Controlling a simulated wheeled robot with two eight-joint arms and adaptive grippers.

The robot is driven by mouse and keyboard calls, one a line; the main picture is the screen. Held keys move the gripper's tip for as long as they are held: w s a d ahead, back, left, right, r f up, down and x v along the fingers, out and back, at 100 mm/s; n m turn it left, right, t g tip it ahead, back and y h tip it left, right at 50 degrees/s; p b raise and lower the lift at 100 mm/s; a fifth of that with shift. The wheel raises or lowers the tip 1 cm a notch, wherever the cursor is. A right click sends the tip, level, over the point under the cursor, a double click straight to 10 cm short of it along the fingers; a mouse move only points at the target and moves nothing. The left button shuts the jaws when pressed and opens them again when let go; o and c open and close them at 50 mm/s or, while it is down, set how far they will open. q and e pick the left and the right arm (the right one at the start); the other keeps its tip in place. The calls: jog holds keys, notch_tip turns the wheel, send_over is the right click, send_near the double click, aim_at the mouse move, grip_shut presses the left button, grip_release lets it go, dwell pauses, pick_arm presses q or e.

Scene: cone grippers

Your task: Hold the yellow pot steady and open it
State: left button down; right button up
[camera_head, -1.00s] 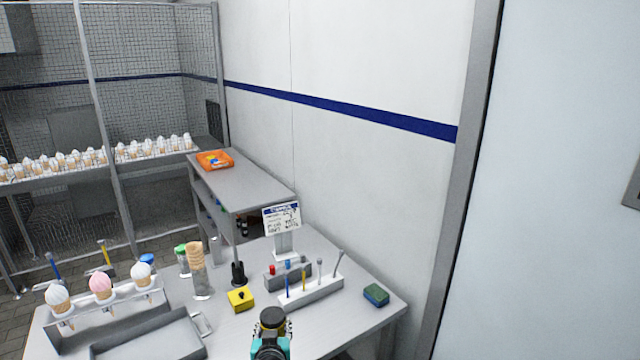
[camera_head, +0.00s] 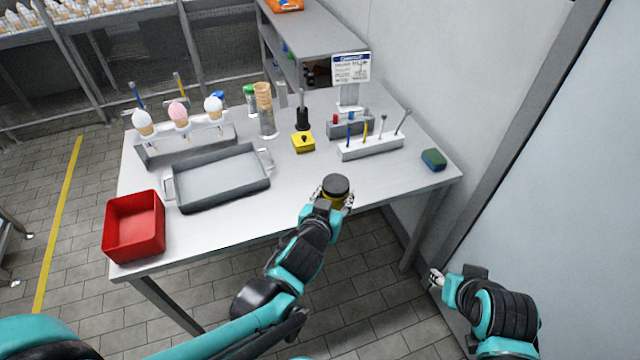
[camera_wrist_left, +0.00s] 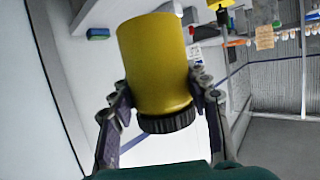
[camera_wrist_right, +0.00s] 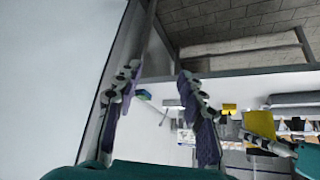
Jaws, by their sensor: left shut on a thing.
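The yellow pot (camera_head: 333,203) has a round black lid (camera_head: 336,184). In the head view it is at the front edge of the table, mostly covered by my left gripper (camera_head: 334,197). In the left wrist view, that gripper's fingers are on both sides of the yellow pot (camera_wrist_left: 158,60), with the black lid (camera_wrist_left: 167,122) nearest the wrist. My right gripper (camera_head: 436,280) is apart from the pot, low at the right by the pale panel. In the right wrist view its fingers are spread and empty, and the pot (camera_wrist_right: 258,124) shows to the right.
The table (camera_head: 240,225) carries a grey tray (camera_head: 222,180), a red bin (camera_head: 134,226), an ice-cream cone stand (camera_head: 185,145), a small yellow box (camera_head: 303,142), a tool rack (camera_head: 370,147) and a blue-green sponge (camera_head: 433,160). A wall and pale panel (camera_head: 540,190) close the right side.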

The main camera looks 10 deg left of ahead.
pick_arm(q)
jog(key=shift+s+d+r, duration=0.1)
jog(key=shift+s+d, duration=0.1)
jog(key=shift+d, duration=0.25)
jog(key=shift+s+d+m+h, duration=0.1)
jog(key=shift+d+m+h, duration=0.1)
jog(key=shift+m+h, duration=0.1)
pick_arm(e)
jog(key=shift+o, duration=1)
pick_arm(q)
jog(key=shift+s+d+r, duration=0.1)
jog(key=shift+d, duration=0.05)
pick_arm(e)
jog(key=o, duration=0.5)
jog(key=shift+w+r, duration=0.1)
notch_tip(320, 180, up, 15)
jog(key=m+g, duration=0.7)
jog(key=m, duration=1.3)
send_over(340, 185)
jog(key=shift+w+d+r, duration=0.1)
jog(key=shift+d+r, duration=0.05)
jog(key=shift+d, duration=0.2)
jog(key=shift+a, duration=0.25)
jog(key=shift+f, duration=4)
